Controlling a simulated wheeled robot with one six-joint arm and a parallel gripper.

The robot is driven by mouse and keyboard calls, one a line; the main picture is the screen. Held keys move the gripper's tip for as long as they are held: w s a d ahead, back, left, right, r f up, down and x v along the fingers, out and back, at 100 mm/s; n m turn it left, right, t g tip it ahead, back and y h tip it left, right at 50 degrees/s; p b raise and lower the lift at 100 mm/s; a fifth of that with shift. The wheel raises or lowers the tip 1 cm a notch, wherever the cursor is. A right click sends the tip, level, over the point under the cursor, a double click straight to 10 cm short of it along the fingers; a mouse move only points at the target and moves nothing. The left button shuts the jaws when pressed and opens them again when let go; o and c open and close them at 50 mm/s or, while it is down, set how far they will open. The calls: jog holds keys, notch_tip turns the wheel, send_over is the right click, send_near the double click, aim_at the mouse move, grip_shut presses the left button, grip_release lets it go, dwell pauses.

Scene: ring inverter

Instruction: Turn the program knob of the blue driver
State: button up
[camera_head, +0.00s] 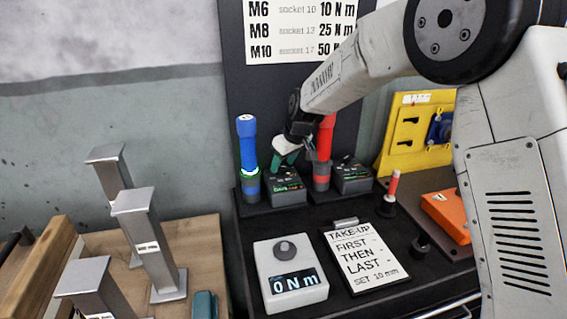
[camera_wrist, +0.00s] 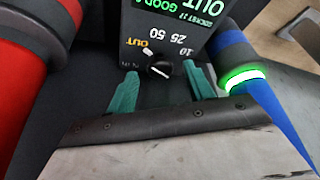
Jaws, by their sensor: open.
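The blue driver (camera_head: 247,150) stands upright at the left of the rack, with a lit green ring (camera_wrist: 243,79) low on it. Beside it is a dark control box (camera_head: 287,188) with a green display (camera_wrist: 178,14) reading "OUT", "GOOD" and "SOCKET 17". The round black program knob (camera_wrist: 158,71) sits on this box below marks "OUT", 50, 25 and 10. It carries a white pointer line, whose exact setting I cannot tell. My gripper (camera_wrist: 162,90) is open, its teal fingers on either side of the knob, with gaps visible. In the head view my gripper (camera_head: 287,160) hides the knob.
A red driver (camera_head: 324,150) stands right of the box, close to my gripper, with a second box (camera_head: 352,178) beside it. In front lie a grey "0 N m" unit (camera_head: 290,274) and a "TAKE-UP" card (camera_head: 366,257). Metal posts (camera_head: 150,240) stand left.

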jog(key=shift+w+f, duration=0.1)
jog(key=shift+f, duration=0.2)
jog(key=c, duration=1)
jog(key=shift+o, duration=0.2)
jog(key=shift+a+m, duration=0.1)
jog(key=shift+m, duration=0.3)
jog(key=m+t+h, duration=0.1)
jog(key=m, duration=0.2)
jog(key=shift+a, duration=0.15)
jog(key=shift+a+m+t+h, duration=0.15)
jog(key=shift+m+h, duration=0.25)
jog(key=shift+m, duration=0.6)
jog(key=shift+d+m+t+h, duration=0.15)
jog(key=shift+m+h, duration=0.25)
jog(key=shift+m, duration=0.6)
jog(key=shift+a, duration=0.1)
